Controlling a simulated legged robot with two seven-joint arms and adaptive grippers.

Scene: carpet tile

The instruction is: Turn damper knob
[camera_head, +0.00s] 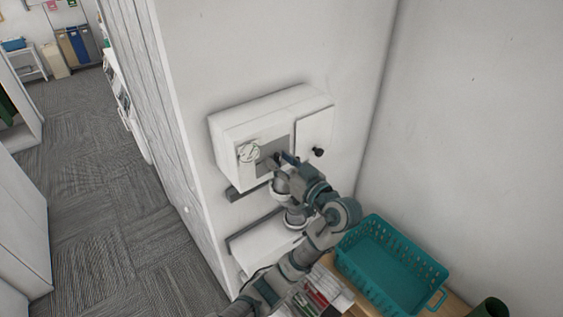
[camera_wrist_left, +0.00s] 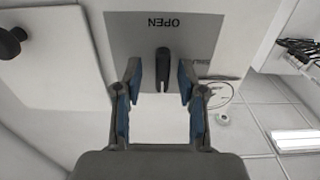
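A white wall box (camera_head: 262,116) carries a grey plate (camera_head: 273,150), marked "OPEN" upside down in the left wrist view (camera_wrist_left: 205,35). The dark, narrow damper knob (camera_wrist_left: 162,68) stands upright on that plate below the word. My left gripper (camera_head: 284,159) is at the box front and partly covers the plate in the head view. In the left wrist view, my left gripper (camera_wrist_left: 160,80) is open, with one blue-padded finger on each side of the knob and a visible gap to both. I cannot tell how deep the fingers reach around it. My right gripper is out of view.
A round gauge (camera_head: 249,152) sits left of the plate. A door with a round black knob (camera_head: 318,152) is on its right. A teal basket (camera_head: 385,262) stands on a wooden surface at lower right. Carpeted floor (camera_head: 90,190) is open at left.

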